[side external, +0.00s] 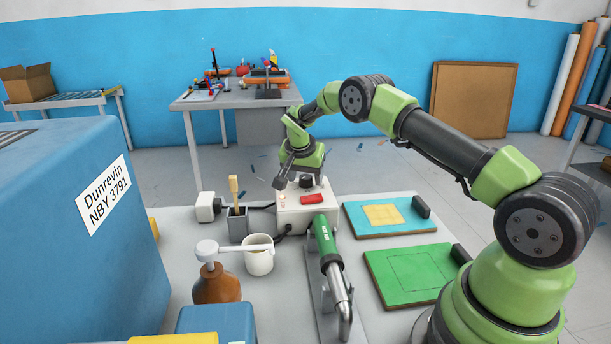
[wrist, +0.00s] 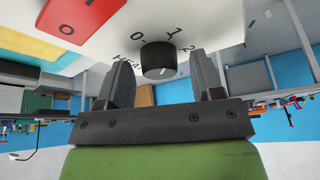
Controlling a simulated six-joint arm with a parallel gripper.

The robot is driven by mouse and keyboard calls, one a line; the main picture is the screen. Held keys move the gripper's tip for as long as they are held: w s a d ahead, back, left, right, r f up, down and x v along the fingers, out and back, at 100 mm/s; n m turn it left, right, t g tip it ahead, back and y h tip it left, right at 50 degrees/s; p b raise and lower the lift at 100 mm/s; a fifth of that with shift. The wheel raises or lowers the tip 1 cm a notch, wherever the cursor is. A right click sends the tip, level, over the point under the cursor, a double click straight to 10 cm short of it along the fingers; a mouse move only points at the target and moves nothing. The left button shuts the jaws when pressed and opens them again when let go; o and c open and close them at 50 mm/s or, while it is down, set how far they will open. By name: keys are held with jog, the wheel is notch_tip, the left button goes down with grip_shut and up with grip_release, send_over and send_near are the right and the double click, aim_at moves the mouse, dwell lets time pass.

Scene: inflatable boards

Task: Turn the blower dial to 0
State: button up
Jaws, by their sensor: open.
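The blower dial is a black round knob (side external: 307,181) on top of a white control box (side external: 290,222) in the side external view. In the wrist view the dial (wrist: 158,57) shows close up, with printed 0, 1 and 2 around it and part of a HEAT label. A small pale mark shows on its near edge; the setting is hard to read. My gripper (side external: 281,183) is tilted, just left of the dial in the side view. In the wrist view its fingers (wrist: 164,72) are apart, one on either side of the dial, with no clear contact.
A red rocker switch (side external: 313,199) sits on the box near the dial, also large in the wrist view (wrist: 80,18). A green-handled hot-air tool (side external: 325,240) lies in front. A brush pot (side external: 238,228), white cup (side external: 259,262) and brown bottle (side external: 217,288) stand left; boards lie right.

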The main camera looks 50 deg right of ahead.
jog(key=shift+f, duration=0.15)
jog(key=c, duration=0.9)
jog(key=shift+n, duration=0.5)
jog(key=n, duration=0.1)
jog(key=n+t, duration=0.1)
jog(key=n, duration=0.1)
jog(key=shift+d+n+t+y, duration=0.15)
jog(key=shift+n+t+y, duration=0.15)
jog(key=shift+y, duration=0.1)
jog(key=shift+n+t+y, duration=0.5)
jog(key=shift+n+y, duration=0.3)
jog(key=shift+n, duration=1.5)
jog(key=o, duration=0.9)
jog(key=shift+s, duration=0.1)
